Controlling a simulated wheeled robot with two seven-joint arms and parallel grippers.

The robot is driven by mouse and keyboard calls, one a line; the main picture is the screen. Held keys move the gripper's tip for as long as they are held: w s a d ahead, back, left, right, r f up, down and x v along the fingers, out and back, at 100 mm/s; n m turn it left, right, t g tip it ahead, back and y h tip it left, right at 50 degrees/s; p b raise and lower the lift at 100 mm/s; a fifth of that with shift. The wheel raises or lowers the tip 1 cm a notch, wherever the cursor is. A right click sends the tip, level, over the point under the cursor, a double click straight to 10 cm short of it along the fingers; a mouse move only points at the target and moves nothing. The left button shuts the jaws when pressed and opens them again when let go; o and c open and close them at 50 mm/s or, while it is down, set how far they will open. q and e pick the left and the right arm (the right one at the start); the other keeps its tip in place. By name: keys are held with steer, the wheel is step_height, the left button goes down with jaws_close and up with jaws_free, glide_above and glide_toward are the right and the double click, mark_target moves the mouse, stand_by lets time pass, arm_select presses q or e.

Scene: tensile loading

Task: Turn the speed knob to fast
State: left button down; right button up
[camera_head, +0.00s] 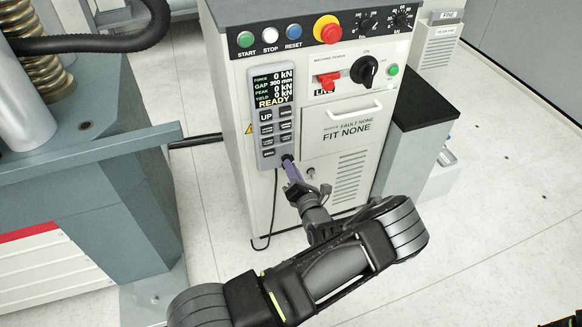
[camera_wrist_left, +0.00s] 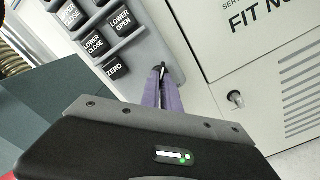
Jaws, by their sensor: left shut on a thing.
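A grey handheld-style control panel (camera_head: 267,88) is on the front of the white cabinet, with a lit display reading READY and several dark buttons. The fingers of my left gripper (camera_head: 289,168), purple, reach its lower right corner. They are shut on a small dark knob (camera_wrist_left: 163,70), of which only a bit shows between the fingertips in the left wrist view. It appears to be the speed knob; its label and setting cannot be read. The fingers also show in the left wrist view (camera_wrist_left: 160,87), beside the ZERO button (camera_wrist_left: 115,68). My right gripper is not in view.
The white cabinet (camera_head: 345,140) also has two black dials on top, a red emergency button (camera_head: 327,29), a red switch and a black rotary switch (camera_head: 364,69). A drawer handle and a small lock are right of my fingers. A blue-grey machine (camera_head: 110,150) stands left.

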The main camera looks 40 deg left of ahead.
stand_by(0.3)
arm_select(q)
steer(key=c, duration=1.6)
jaws_free()
steer(key=v, duration=0.7)
steer(key=shift+s+d, duration=0.25)
steer(key=shift+d, duration=0.1)
